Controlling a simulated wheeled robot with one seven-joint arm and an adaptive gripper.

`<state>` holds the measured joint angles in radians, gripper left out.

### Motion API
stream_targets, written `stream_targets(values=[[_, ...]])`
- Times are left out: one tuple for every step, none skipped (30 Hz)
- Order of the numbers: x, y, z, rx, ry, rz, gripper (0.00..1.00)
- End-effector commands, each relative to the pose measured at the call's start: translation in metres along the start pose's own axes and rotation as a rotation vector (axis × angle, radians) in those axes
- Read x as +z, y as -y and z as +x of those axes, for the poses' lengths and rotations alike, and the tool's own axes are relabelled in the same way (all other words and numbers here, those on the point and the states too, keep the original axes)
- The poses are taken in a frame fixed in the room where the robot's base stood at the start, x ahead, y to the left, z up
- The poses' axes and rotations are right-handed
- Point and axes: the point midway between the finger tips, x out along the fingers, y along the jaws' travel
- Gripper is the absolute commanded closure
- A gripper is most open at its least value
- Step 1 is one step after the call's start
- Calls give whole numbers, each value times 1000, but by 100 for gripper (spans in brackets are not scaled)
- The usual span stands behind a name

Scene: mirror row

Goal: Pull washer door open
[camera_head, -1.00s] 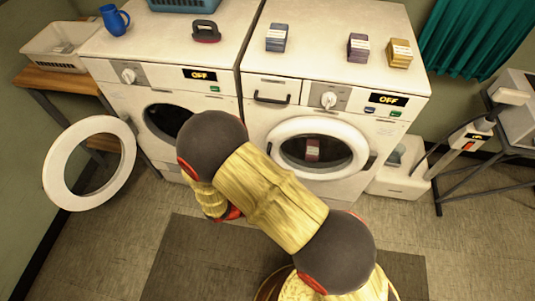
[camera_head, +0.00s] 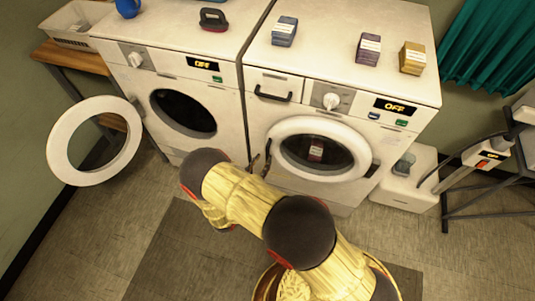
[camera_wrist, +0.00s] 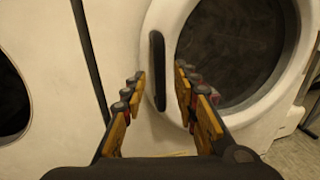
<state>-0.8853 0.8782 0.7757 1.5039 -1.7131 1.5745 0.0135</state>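The right washer (camera_head: 345,60) has its round white-rimmed door (camera_head: 285,127) shut, with dark glass and a small pale-labelled box showing at its middle. In the wrist view a dark upright handle (camera_wrist: 157,70) is on the left part of the door rim (camera_wrist: 172,20). My gripper (camera_wrist: 160,76) is open, its two fingers in front of the washer on either side of the handle in the picture; I cannot tell whether they reach around it. In the head view, dark fingers show just left of the door, partly hidden by my arm.
The left washer (camera_head: 170,50) has its round door (camera_head: 72,165) swung wide open to the left. Boxes (camera_head: 284,31), an iron-like item (camera_head: 213,19) and a blue jug (camera_head: 127,6) stand on the tops. A stand (camera_head: 490,180) is at the right. Floor is clear in front.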

Motion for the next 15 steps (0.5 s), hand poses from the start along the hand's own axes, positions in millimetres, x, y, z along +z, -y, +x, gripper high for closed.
stream_targets(values=[[-2, 1, 10, -4, 0, 2, 70], [-2, 0, 14, -4, 0, 2, 70], [-2, 1, 21, -5, 0, 3, 70], [-2, 1, 25, -4, 0, 3, 70], [-1, 1, 29, -4, 0, 3, 70], [-1, 0, 34, -4, -1, 2, 70], [-1, 0, 37, -3, -1, 2, 70], [-1, 0, 40, -3, -1, 1, 70], [-1, 0, 44, -3, -1, 1, 70], [-1, 1, 46, -3, -1, 1, 70], [-1, 0, 47, -3, -1, 0, 70], [-1, 0, 49, -2, -1, 0, 70], [-1, 0, 50, -1, -1, 0, 70], [-1, 0, 50, -1, -1, 0, 70], [0, 0, 50, -1, -1, 0, 70]])
